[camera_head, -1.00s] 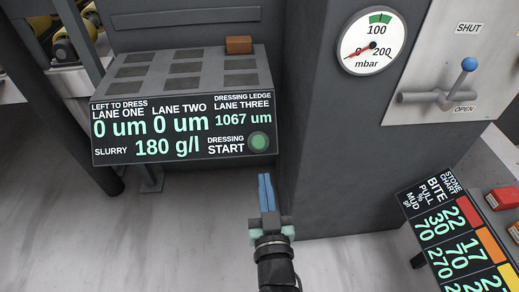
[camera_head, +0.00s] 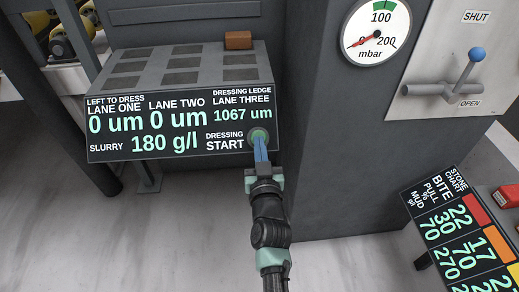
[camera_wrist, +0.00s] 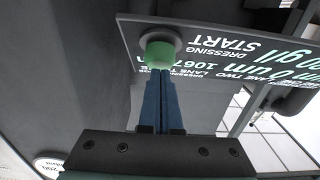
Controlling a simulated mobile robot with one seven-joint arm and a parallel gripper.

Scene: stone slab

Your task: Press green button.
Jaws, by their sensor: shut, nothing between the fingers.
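The green button (camera_head: 259,134) sits at the lower right of the black display panel (camera_head: 225,146), beside the words "DRESSING START". In the wrist view the green button (camera_wrist: 159,54) stands in a grey round collar, straight ahead of the fingertips. My gripper (camera_head: 261,143) is shut, with its blue fingers together and nothing between them. The fingertips overlap the lower part of the button in the head view. In the wrist view my gripper (camera_wrist: 158,76) has its tips at the button's near edge. I cannot tell whether they press it in.
A brown block (camera_head: 238,40) lies on the grey slotted top behind the panel. A dark column with a round mbar gauge (camera_head: 376,32) stands to the right. A lever with a blue knob (camera_head: 477,54) and a stone chart (camera_head: 460,235) are farther right.

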